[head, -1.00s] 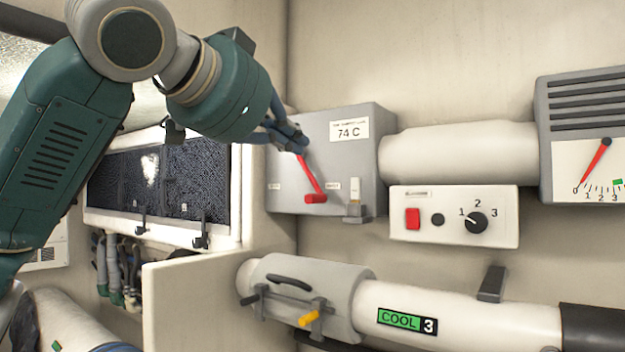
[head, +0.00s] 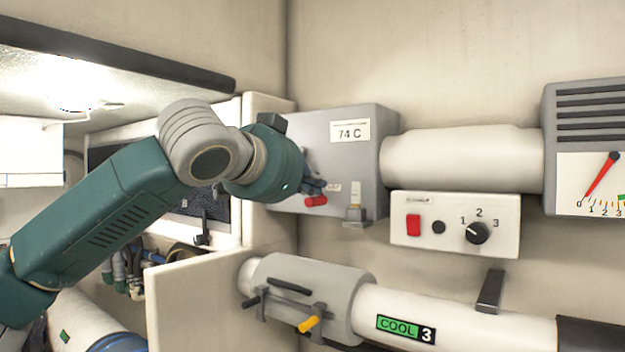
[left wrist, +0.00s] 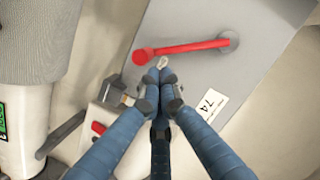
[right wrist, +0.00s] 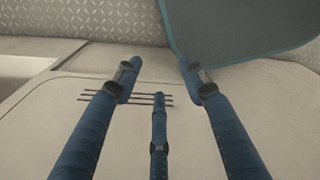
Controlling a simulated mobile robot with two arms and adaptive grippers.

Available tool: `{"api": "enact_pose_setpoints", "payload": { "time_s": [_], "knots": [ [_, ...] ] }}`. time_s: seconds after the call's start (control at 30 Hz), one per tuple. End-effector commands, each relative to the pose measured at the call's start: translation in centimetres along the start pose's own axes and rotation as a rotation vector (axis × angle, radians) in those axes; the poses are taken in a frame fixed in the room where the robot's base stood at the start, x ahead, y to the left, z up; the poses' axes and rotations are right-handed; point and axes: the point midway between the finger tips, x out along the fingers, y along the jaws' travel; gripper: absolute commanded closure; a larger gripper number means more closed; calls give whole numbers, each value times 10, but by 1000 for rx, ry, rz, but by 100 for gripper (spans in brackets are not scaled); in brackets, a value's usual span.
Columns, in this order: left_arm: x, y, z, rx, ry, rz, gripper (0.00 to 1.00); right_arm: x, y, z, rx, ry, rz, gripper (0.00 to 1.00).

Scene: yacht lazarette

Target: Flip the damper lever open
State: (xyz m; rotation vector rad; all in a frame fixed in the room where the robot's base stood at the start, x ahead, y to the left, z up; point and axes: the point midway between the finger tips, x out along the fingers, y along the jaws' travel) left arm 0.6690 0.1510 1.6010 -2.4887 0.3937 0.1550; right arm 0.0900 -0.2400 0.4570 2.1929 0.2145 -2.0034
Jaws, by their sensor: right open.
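The red damper lever (head: 316,201) is on the front of a grey box (head: 335,160) marked 74 C. In the head view its red grip end shows just below my left gripper (head: 318,187), which hides much of the arm. In the left wrist view the whole red lever (left wrist: 185,48) shows, running from its pivot at right to its grip at left. My left fingertips (left wrist: 159,84) are close together beside the grip end, with nothing seen held; contact is unclear. My right gripper (right wrist: 156,75) is open and empty in the right wrist view.
A white panel (head: 455,224) with a red switch and knob sits right of the box. Below is a pipe with a grey clamp (head: 310,290) and yellow-tipped handle (head: 309,324). A gauge (head: 590,180) is at far right. A pale partition (head: 190,305) stands lower left.

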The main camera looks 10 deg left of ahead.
Motion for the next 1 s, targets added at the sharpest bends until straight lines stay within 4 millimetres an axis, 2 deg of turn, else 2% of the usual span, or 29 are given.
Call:
{"api": "enact_pose_setpoints", "payload": {
  "time_s": [0.37, 0.73, 1.0],
  "knots": [
    [0, 0, 2, 2, -1, 0, 100, 0, -1, 2, 1, -2, -2, 59],
    [2, 1, 8, 62, -1, -14, 100, 1, -12, -2, 6, 2, -13, 59],
    [3, 1, 12, 102, -3, -25, 100, 2, -10, -3, 5, 4, -10, 59]
  ]
}}
